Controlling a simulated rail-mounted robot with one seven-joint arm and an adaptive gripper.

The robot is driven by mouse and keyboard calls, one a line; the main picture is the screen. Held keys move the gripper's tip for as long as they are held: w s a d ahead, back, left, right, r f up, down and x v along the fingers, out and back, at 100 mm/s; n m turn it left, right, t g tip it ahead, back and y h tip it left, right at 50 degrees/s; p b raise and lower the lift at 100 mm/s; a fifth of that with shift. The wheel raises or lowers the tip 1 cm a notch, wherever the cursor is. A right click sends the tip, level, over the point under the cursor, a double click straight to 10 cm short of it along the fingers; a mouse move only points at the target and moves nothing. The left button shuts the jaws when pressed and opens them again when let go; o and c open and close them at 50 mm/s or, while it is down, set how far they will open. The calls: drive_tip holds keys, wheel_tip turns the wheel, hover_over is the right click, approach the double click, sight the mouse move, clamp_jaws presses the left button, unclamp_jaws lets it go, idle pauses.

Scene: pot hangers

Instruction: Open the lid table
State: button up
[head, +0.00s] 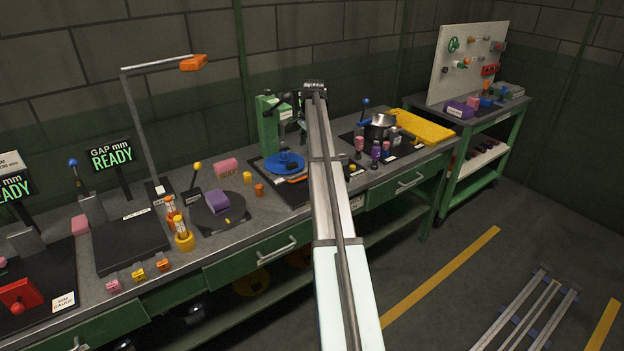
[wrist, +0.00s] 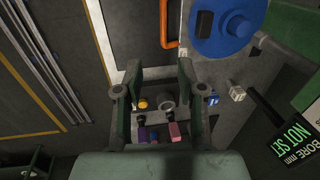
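No part is plainly marked as the lid table, so I cannot tell which one it is. My gripper (wrist: 161,80) is open in the wrist view, with two dark green fingers apart and nothing held between them. In the head view my arm covers most of it. A dark flat panel (wrist: 135,35) with an orange bar (wrist: 164,28) lies beyond the fingertips. A blue disc (wrist: 222,32) is right of the panel; it also shows in the head view (head: 283,160), left of my arm. A silver pot (head: 380,128) stands right of my arm.
A green upright (head: 268,125) stands behind the blue disc. Small bottles (head: 376,150) and a yellow tray (head: 422,127) are right of my arm. Left are a purple block (head: 217,201) on a round plate and a lamp post (head: 140,130). Floor right of the bench is mostly clear.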

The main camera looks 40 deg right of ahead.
sight(304, 177)
drive_tip(key=w+f+p, duration=0.1)
drive_tip(key=f, duration=0.4)
drive_tip(key=w+f+p, duration=0.1)
drive_tip(key=f+p, duration=0.1)
drive_tip(key=f, duration=0.3)
drive_tip(key=w+d+f+p, duration=0.1)
drive_tip(key=f, duration=0.5)
drive_tip(key=shift+w+d+f+p, duration=0.1)
drive_tip(key=shift+w+p, duration=0.1)
drive_tip(key=shift+p, duration=0.15)
clamp_jaws()
